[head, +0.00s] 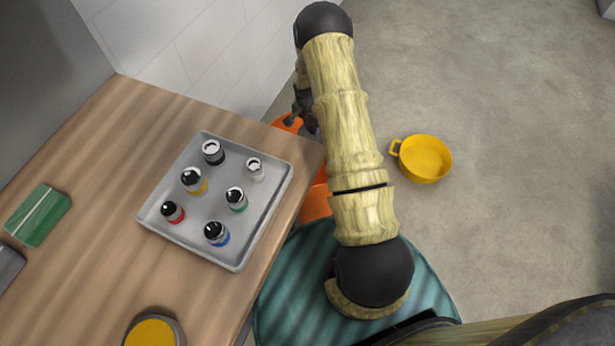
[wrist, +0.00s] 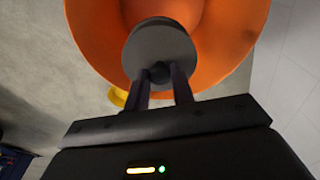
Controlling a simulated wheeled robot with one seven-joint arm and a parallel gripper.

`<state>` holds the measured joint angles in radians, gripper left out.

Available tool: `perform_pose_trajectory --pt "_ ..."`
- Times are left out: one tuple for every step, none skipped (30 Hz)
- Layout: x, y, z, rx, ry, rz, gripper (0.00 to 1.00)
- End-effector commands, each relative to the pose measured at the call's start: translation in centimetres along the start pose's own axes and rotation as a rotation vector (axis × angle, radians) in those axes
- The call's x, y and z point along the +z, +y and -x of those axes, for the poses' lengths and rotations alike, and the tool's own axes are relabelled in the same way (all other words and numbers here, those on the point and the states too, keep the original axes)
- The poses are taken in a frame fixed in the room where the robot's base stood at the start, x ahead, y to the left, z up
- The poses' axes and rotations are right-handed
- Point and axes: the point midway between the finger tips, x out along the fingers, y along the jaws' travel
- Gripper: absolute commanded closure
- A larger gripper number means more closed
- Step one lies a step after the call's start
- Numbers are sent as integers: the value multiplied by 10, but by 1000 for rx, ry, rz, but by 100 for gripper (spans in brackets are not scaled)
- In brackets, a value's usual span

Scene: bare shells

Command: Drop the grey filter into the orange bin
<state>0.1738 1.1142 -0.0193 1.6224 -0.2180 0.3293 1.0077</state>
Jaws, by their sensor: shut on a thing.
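The grey filter (wrist: 160,42), a round flat-faced piece, is between the fingertips of my gripper (wrist: 160,75) in the wrist view. My gripper is shut on it. The orange bin (wrist: 228,50) opens behind the filter in that view, and the filter lies across its opening in the picture. In the head view the orange bin (head: 317,204) stands on the floor beside the table, mostly hidden by my arm and the table edge. My gripper (head: 303,108) shows only in part there, near the bin's far rim. The filter cannot be made out clearly in the head view.
A wooden table (head: 95,150) holds a grey tray (head: 207,240) with several small capped bottles, a green item (head: 38,215) and a yellow-topped round container (head: 153,332). A yellow pan (head: 425,158) lies on the floor to the right. The floor beyond it is clear.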

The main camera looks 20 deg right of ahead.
Motion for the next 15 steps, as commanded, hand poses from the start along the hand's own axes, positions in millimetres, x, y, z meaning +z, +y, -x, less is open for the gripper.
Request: perform_pose_trajectory --pt "0 0 -4 -1 0 0 100" --pt "0 0 -4 -1 0 0 100" --pt "0 0 -5 -1 0 0 100" --pt "0 0 -5 -1 0 0 100" --pt "0 0 -4 -1 1 0 100" --pt "0 0 -4 -1 1 0 100" --pt "0 0 -4 -1 1 0 100" --pt "0 0 -4 -1 0 0 100" --pt "0 0 -4 -1 0 0 100" --pt "0 0 -4 -1 0 0 100" --pt "0 0 -4 -1 0 0 74" --pt "0 0 -4 -1 0 0 66" --pt "0 0 -4 -1 0 0 60" --pt "0 0 -4 -1 0 0 54" --pt "0 0 -4 -1 0 0 50"
